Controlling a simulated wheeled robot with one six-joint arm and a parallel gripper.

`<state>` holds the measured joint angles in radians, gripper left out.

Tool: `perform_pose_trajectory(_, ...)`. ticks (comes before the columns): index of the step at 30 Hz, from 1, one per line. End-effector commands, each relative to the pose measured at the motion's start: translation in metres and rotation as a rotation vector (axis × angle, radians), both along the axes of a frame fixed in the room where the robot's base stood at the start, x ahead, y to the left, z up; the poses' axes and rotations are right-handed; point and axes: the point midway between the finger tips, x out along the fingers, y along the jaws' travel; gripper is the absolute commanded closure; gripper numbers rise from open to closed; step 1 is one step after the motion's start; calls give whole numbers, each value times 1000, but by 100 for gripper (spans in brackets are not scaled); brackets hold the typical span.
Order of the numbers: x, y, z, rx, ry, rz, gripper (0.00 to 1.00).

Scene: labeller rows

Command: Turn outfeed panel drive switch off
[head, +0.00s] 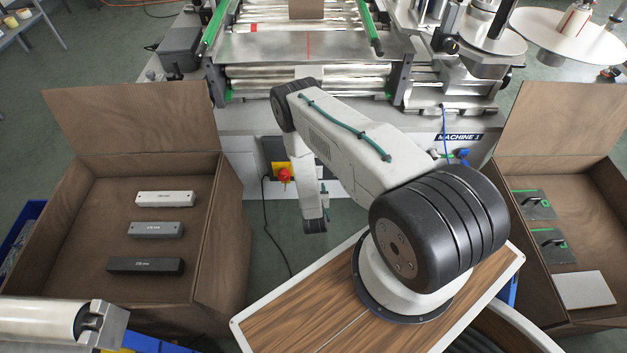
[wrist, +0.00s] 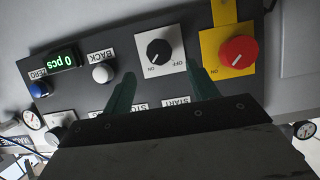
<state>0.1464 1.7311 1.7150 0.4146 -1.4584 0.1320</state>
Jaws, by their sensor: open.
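In the wrist view a dark grey panel (wrist: 88,88) carries a black rotary switch (wrist: 159,52) on a white plate marked ON and OFF. The knob's white mark seems to point down-left, towards ON. My gripper (wrist: 160,72) is open, its two dark green fingers apart, with the tips just below the knob on either side in the picture. Nothing is between the fingers. I cannot tell whether the tips touch the panel. In the head view my arm hides the switch, and the gripper's fingers cannot be made out.
White (wrist: 103,73) and blue (wrist: 40,89) buttons and a counter display (wrist: 60,60) are on the left. Open crates flank the machine.

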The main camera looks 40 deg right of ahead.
Motion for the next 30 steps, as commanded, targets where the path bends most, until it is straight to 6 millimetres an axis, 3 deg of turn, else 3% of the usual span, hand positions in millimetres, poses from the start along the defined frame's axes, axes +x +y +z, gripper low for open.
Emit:
perform_pose_trajectory(10,41,-28,-21,0,1,-1,41)
perform_pose_trajectory(22,49,-34,-25,1,3,-1,41)
perform_pose_trajectory(23,49,-34,-25,1,3,-1,44)
perform_pose_trajectory(27,49,-34,-25,1,3,-1,83)
perform_pose_trajectory(30,49,-37,-25,1,3,-2,86)
